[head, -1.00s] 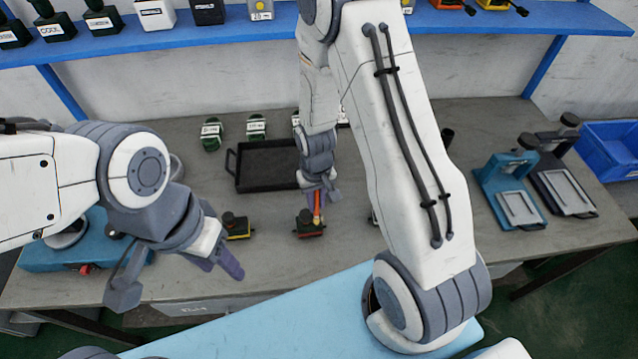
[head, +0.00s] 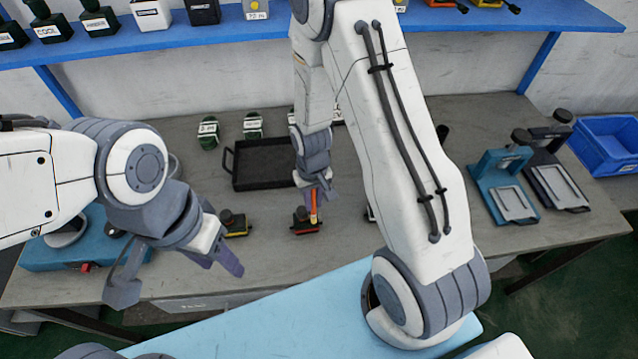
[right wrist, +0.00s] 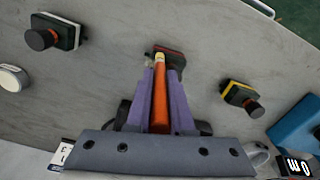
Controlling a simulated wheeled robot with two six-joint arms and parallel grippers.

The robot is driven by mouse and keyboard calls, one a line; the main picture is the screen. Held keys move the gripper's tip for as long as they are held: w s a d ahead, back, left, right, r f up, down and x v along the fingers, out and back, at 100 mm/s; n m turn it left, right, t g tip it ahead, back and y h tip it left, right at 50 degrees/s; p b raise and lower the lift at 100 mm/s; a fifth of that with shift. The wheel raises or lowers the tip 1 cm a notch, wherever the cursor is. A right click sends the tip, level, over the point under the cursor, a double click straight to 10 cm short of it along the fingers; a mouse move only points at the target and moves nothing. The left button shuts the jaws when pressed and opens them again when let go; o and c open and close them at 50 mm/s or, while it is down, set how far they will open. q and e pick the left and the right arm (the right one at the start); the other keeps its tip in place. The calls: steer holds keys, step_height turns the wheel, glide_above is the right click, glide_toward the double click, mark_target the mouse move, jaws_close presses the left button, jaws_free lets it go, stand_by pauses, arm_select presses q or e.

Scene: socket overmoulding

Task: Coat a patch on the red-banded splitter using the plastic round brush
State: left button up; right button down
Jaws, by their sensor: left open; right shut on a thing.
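My right gripper (head: 316,187) is shut on the orange-handled brush (head: 314,207). The brush handle (right wrist: 160,108) lies between the purple fingers (right wrist: 160,75) in the right wrist view, with its pale tip pointing at the red-banded splitter (right wrist: 174,62). In the head view this splitter (head: 304,224) is a small dark block with a red band on the table, just below the gripper. The brush end overlaps it; I cannot tell whether it touches. My left gripper (head: 175,272) is open and empty, its fingers wide apart at the front left.
A yellow-banded splitter (head: 236,226) stands left of the red one. A black tray (head: 262,184) and green-based pieces (head: 208,140) lie behind. Teal and black presses (head: 510,200) and a blue bin (head: 607,168) are at the right. A blue shelf (head: 180,45) runs along the back.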

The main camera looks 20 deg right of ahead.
mark_target(313, 213)
steer(key=shift+w+r+p, duration=0.2)
steer(key=shift+r+p, duration=0.1)
steer(key=shift+r, duration=0.7)
steer(key=shift+s+r+p, duration=0.15)
steer(key=shift+r+p, duration=0.5)
steer(key=shift+r, duration=0.2)
steer(key=shift+r+p, duration=1.6)
steer(key=shift+r, duration=0.3)
steer(key=shift+f, duration=0.15)
